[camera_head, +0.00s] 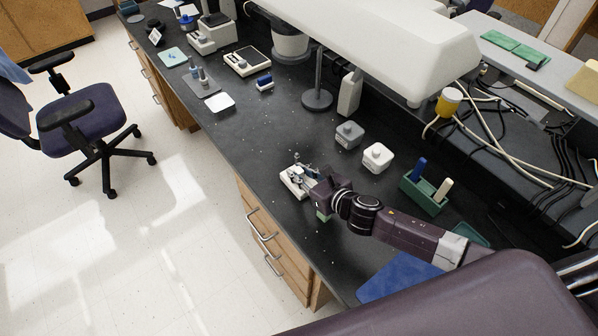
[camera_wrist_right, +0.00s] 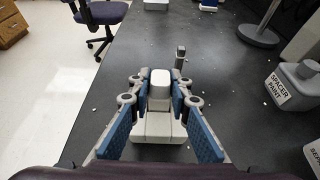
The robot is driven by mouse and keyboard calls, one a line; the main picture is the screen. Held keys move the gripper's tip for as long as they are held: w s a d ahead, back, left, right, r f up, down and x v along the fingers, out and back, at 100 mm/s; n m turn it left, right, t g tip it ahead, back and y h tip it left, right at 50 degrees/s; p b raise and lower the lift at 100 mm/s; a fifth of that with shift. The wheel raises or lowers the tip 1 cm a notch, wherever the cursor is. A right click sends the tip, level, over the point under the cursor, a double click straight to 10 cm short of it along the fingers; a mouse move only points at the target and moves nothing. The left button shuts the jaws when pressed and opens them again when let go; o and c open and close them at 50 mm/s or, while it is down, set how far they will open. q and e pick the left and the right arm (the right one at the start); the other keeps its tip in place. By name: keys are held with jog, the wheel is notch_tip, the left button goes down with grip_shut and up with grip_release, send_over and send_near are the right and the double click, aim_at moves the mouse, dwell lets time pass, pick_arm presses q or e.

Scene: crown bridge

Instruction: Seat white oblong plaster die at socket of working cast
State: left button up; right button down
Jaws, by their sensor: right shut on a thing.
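My right gripper (camera_head: 317,182) is over the black bench near its front edge; it also shows in the right wrist view (camera_wrist_right: 160,92). Its blue-padded fingers are shut on the white oblong plaster die (camera_wrist_right: 160,82), which stands upright between the fingertips. A pale stepped block, seemingly the working cast (camera_wrist_right: 158,130), lies directly below the die in the wrist view. In the head view the pale cast assembly (camera_head: 293,183) shows just left of the gripper, with metal parts on it. The socket is hidden, and I cannot tell whether the die touches it. My left gripper is not in view.
A grey spacer paint jar (camera_wrist_right: 297,85) and a white jar (camera_head: 377,158) stand to the right. A green holder (camera_head: 424,194) with blue and cream items is further right. A metal post (camera_wrist_right: 180,58) rises behind the die. The bench left of the cast is mostly clear.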

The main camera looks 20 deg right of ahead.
jog(key=shift+f+b, duration=0.3)
jog(key=shift+f, duration=0.1)
jog(key=c, duration=1.7)
grip_release()
jog(key=shift+s+f, duration=0.1)
jog(key=shift+s+d, duration=0.1)
jog(key=shift+s, duration=0.1)
jog(key=v, duration=1.1)
jog(key=shift+s+r, duration=0.15)
jog(key=shift+r, duration=0.25)
